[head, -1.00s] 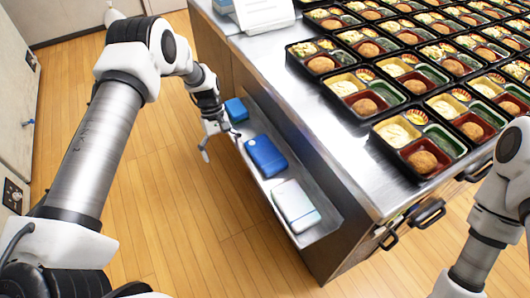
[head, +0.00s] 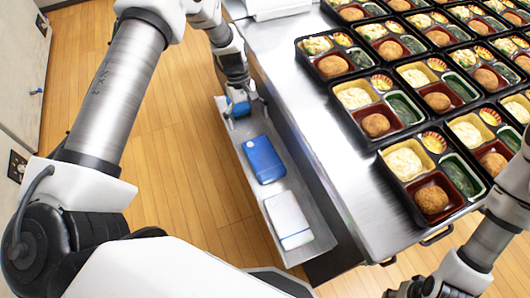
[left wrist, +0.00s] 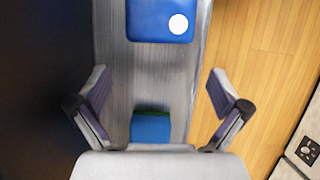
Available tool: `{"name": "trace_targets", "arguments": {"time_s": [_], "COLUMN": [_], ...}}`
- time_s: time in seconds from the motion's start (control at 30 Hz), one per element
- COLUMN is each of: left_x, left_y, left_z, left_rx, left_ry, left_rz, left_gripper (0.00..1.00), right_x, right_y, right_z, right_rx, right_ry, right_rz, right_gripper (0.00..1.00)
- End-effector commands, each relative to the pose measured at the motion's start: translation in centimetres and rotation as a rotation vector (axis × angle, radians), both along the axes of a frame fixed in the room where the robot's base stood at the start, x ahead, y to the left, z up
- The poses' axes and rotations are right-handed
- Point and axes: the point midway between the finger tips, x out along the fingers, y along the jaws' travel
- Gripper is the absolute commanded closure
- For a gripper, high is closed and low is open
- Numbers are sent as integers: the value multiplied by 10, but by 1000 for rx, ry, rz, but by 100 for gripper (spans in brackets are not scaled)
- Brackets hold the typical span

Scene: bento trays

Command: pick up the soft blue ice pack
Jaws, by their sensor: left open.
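A small blue pack (head: 238,109) lies at the far end of the metal side shelf. It also shows low in the left wrist view (left wrist: 150,127), its near part hidden by my gripper. A larger blue pack (head: 264,159) with a white round spot lies mid-shelf; the left wrist view shows it at the top (left wrist: 158,22). I cannot tell for sure which is the soft one. My left gripper (head: 243,106) is open over the small pack, its fingers (left wrist: 160,100) spread either side, apart from it. My right gripper (head: 415,290) is partly cut off at the bottom right.
A white pack (head: 289,219) lies at the shelf's near end. The shelf (head: 238,150) runs along the steel counter (head: 290,90), which holds rows of filled bento trays (head: 375,146). Open wooden floor (head: 160,140) lies left of the shelf.

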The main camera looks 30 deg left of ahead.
Motion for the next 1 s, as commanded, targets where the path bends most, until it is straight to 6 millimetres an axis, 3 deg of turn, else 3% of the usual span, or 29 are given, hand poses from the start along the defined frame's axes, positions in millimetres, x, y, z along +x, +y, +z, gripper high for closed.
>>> {"name": "trace_targets", "arguments": {"time_s": [0.1,0.37,0.6,0.87,1.0], "left_x": [-20,-40,-50,-51,-51], "left_y": [-23,-49,-61,-63,-63], "left_z": [2,1,-42,-47,-47], "left_rx": [1,2,1,1,1], "left_ry": [4,2,3,0,0], "left_rz": [-4,-2,0,-1,0], "left_gripper": [0,0,0,0,50], "right_x": [0,0,0,0,0], "right_y": [0,0,0,0,0], "right_z": [9,14,14,14,14], "right_rx": [0,0,0,0,0], "right_ry": [0,-1,-1,-1,-1], "right_rz": [0,0,0,0,0], "right_gripper": [60,60,60,60,60]}}
